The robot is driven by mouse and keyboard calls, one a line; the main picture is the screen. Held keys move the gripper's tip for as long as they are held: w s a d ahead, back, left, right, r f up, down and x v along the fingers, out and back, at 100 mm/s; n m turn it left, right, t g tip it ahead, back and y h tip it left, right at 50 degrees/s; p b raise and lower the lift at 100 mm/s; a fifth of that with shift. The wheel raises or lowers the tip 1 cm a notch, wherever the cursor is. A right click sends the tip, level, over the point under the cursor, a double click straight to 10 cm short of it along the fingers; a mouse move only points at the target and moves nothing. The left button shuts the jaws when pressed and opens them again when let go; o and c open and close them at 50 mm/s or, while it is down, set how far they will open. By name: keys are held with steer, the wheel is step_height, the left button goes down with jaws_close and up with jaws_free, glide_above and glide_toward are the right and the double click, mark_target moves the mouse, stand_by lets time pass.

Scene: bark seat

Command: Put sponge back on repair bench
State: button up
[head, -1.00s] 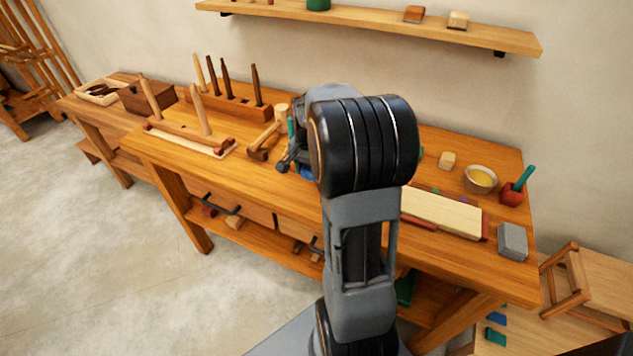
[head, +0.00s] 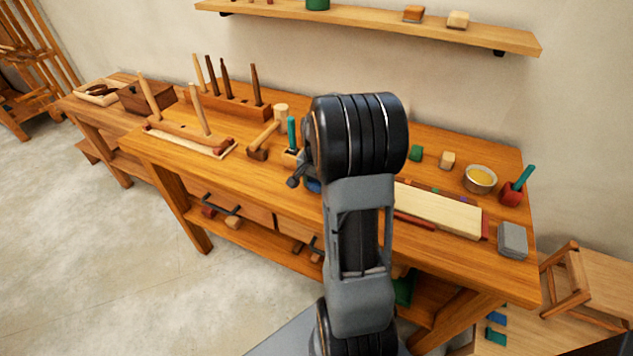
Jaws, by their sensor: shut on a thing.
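The repair bench (head: 283,209) is a long wooden table against the wall. My gripper (head: 295,181) is mostly hidden behind my arm. Only a dark part shows, low over the bench's front half, left of my black wrist joint. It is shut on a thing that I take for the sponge. A small blue patch beside the dark part may belong to it, but its shape is hidden. I cannot tell whether the held thing touches the bench top.
A teal-handled brush (head: 291,132) and a mallet (head: 262,140) stand close by on the left. On the right are a pale board (head: 438,209), a grey block (head: 512,240), a bowl (head: 480,179) and a red pot (head: 512,194). The bench's front left is bare.

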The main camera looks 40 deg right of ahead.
steer(key=shift+f, duration=0.2)
steer(key=o, duration=0.9)
steer(key=shift+r, duration=0.1)
steer(key=shift+c, duration=0.2)
step_height(320, 180, up, 12)
steer(key=s+a+n+t, duration=0.1)
steer(key=s+a+n, duration=0.5)
steer(key=a, duration=0.3)
steer(key=s+a+f+n+t, duration=0.1)
steer(key=s+a+n, duration=0.4)
steer(key=a, duration=0.5)
steer(key=shift+s+a+n+t+p, duration=0.3)
steer(key=shift+s+n+t+p, duration=0.1)
steer(key=shift+n+t, duration=0.35)
